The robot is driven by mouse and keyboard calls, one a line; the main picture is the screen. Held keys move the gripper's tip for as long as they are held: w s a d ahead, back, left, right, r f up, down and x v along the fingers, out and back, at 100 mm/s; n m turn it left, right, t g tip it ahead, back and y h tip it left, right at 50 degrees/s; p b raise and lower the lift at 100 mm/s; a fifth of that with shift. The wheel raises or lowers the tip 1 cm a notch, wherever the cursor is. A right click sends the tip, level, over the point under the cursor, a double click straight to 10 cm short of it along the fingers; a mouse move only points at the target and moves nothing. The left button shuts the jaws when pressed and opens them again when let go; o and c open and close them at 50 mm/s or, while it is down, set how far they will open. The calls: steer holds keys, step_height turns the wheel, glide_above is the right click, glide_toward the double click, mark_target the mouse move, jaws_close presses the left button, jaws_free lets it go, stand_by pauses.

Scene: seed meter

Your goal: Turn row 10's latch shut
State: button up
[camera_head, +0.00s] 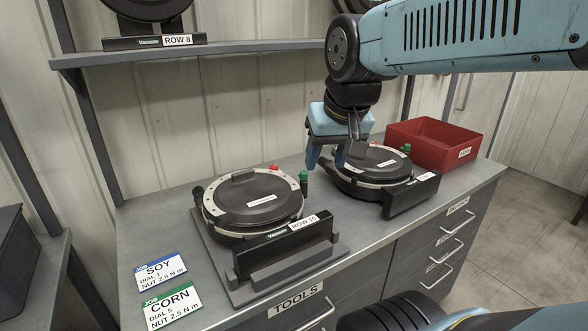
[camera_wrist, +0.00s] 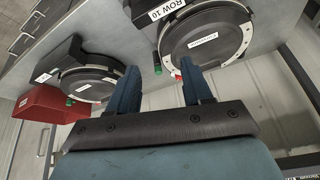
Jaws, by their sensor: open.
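The row 10 seed meter (camera_head: 255,205), a round black disc with a pale marked rim, sits on a dark base plate on the bench. Its label reads ROW 10 (camera_head: 303,222). A red tab (camera_head: 274,168) and a green-topped knob (camera_head: 303,177) stand at its rear right edge; I cannot tell which part is the latch. My gripper (camera_head: 327,160) is open and empty, pointing down behind and right of this meter, near the second meter. In the wrist view, the row 10 meter (camera_wrist: 205,40) shows beyond the fingers, with its green knob (camera_wrist: 157,68) between the fingertips in the picture.
A second meter (camera_head: 372,165) stands to the right, partly hidden by my gripper. A red bin (camera_head: 435,143) is at the bench's right end. SOY (camera_head: 160,271) and CORN (camera_head: 171,305) cards lie at the front left. A shelf (camera_head: 200,53) with the row 8 meter is above.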

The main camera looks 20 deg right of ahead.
steer(key=w+d+r+m+g, duration=0.2)
steer(key=w+m+g, duration=0.15)
steer(key=w, duration=0.65)
steer(key=m+g, duration=0.2)
steer(key=m, duration=0.4)
glide_toward(304, 172)
steer(key=shift+n+t, duration=0.25)
step_height(304, 172, down, 9)
steer(key=shift+s+r, duration=0.1)
steer(key=shift+s, duration=0.05)
steer(key=shift+c, duration=0.5)
jaws_close()
